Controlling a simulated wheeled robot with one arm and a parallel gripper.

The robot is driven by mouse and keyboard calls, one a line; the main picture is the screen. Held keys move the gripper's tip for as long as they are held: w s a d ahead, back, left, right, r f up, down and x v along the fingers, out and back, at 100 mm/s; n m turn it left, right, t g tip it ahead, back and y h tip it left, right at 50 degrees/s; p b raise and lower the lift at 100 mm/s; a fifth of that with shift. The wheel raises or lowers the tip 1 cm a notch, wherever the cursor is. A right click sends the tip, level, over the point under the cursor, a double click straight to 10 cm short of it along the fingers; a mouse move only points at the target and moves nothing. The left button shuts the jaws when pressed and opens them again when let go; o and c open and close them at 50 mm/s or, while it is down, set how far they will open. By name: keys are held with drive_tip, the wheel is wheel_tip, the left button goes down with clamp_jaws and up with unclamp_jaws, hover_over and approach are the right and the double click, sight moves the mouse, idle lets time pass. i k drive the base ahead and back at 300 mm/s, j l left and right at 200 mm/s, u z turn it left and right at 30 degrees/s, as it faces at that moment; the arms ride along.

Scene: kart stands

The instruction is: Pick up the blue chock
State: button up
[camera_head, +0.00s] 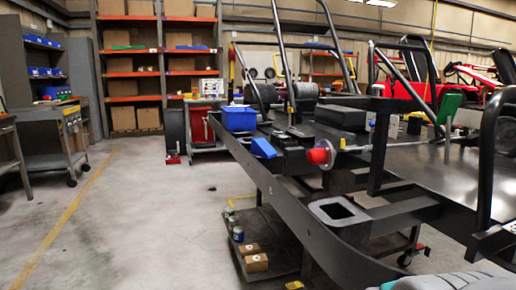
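The blue chock (264,148) is a small, bright blue wedge-like block. It rests on the near left edge of the dark kart stand (262,172), at the middle of the head view. It lies just below and to the right of a larger blue bin (238,119). My gripper does not show in this view, so its opening and its place relative to the chock cannot be seen.
A red round knob (317,156) on a metal shaft sits right of the chock. Black upright bars rise from the stand. Brown boxes (256,262) and cans lie on the lower shelf. A grey workbench (55,150) stands far left.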

sight(260, 147)
drive_tip(key=i+j+z, duration=0.1)
drive_tip(key=i+j, duration=0.25)
drive_tip(key=j, duration=0.15)
drive_tip(key=i+j+z, duration=0.3)
drive_tip(key=j, duration=0.25)
drive_tip(key=j+z, duration=0.25)
drive_tip(key=j, duration=0.3)
drive_tip(key=i+j+z, duration=0.15)
drive_tip(key=j+z, duration=0.15)
drive_tip(key=j, duration=0.3)
drive_tip(key=j+z, duration=0.3)
drive_tip(key=j, duration=0.3)
